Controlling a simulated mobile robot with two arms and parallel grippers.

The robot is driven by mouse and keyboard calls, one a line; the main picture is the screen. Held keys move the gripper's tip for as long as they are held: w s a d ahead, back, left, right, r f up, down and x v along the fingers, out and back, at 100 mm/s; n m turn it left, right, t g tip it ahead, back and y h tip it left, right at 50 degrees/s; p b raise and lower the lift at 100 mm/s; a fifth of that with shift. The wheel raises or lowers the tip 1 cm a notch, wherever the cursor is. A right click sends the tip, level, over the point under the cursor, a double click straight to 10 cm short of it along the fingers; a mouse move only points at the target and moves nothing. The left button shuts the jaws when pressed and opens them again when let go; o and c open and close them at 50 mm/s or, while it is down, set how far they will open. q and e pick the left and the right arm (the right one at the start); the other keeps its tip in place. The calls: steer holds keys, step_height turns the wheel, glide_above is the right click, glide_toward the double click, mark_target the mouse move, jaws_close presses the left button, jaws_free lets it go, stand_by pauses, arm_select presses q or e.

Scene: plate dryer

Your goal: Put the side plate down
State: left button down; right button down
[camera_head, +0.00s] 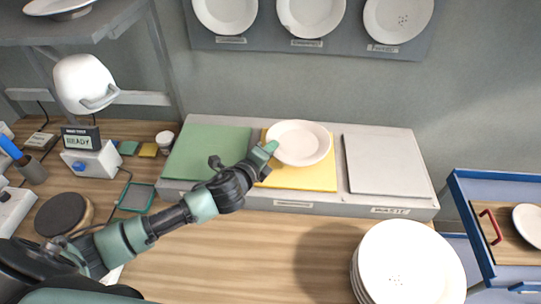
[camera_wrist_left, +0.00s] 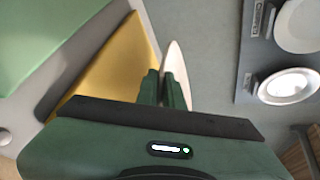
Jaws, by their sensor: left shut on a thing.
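The white side plate (camera_head: 301,146) is at the yellow mat (camera_head: 318,181) on the long grey stand. My left gripper (camera_head: 268,150) is shut on the plate's left rim. In the left wrist view, the gripper (camera_wrist_left: 164,88) holds the plate (camera_wrist_left: 175,58), which shows nearly edge-on beside the yellow mat (camera_wrist_left: 125,62). I cannot tell whether the plate touches the mat. My right gripper is not in view.
A green mat (camera_head: 208,152) lies left of the yellow one and a light grey panel (camera_head: 386,164) lies right of it. A stack of white plates (camera_head: 405,265) stands at the front right. A blue tray (camera_head: 475,215) is at far right. The middle wooden worktop is clear.

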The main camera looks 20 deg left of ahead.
mark_target(271, 164)
arm_select(q)
steer(key=shift+f, duration=1.45)
steer(key=shift+f, duration=0.15)
steer(key=c, duration=1.8)
jaws_free()
